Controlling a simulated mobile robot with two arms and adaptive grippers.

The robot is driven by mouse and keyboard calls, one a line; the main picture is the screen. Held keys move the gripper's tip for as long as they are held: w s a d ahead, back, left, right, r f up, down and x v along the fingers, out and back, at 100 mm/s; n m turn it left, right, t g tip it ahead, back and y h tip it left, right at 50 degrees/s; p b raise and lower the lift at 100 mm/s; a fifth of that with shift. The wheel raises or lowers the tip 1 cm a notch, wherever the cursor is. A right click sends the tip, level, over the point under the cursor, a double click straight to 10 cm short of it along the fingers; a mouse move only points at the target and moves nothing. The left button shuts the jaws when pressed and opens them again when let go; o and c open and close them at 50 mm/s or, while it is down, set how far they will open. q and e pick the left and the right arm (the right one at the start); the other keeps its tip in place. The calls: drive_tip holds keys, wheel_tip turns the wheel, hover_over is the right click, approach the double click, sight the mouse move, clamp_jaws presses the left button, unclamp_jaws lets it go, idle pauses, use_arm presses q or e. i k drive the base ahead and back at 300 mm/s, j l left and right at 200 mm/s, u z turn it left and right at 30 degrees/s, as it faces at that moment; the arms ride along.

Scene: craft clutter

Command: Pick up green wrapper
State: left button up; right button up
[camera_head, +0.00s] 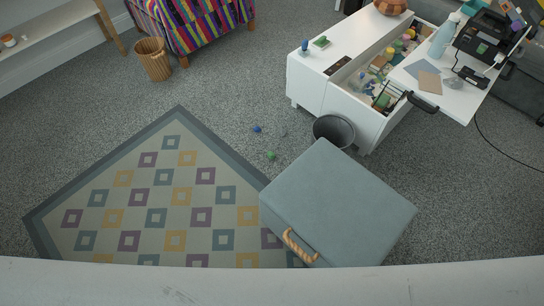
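A small green crumpled thing (271,155), which looks like the green wrapper, lies on the grey carpet. It is near the right corner of the patterned rug (60,200) and left of a dark bin. It is too small to make out in detail. A small blue crumpled thing (257,129) lies just beyond it. Another green item (321,42) lies on top of the white cabinet; I cannot tell what it is. Neither of my grippers is in view.
A blue-grey ottoman (340,195) with a rope handle stands in front of the dark bin (334,126). The white cabinet (310,90) has an open, cluttered drawer (365,110). A wicker basket (153,60) stands by a striped seat (200,25). Carpet left of the cabinet is mostly clear.

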sight(271, 155)
drive_tip(key=j+u, duration=0.2)
drive_tip(key=i+j+u, duration=0.45)
drive_tip(key=j, duration=0.2)
drive_tip(key=i+j+u, duration=0.5)
drive_tip(key=i+j+z, duration=0.15)
drive_tip(key=i, duration=0.3)
drive_tip(key=i+j+z, duration=0.1)
drive_tip(key=i, duration=0.3)
drive_tip(key=i+l+z, duration=0.1)
drive_tip(key=z, duration=0.35)
drive_tip(key=i+z, duration=0.3)
drive_tip(key=z, duration=0.2)
drive_tip(key=i+j+z, duration=0.15)
drive_tip(key=z, duration=0.3)
drive_tip(key=i+j+z, duration=0.15)
drive_tip(key=z, duration=0.3)
drive_tip(key=i+j, duration=0.05)
drive_tip(key=i, duration=0.05)
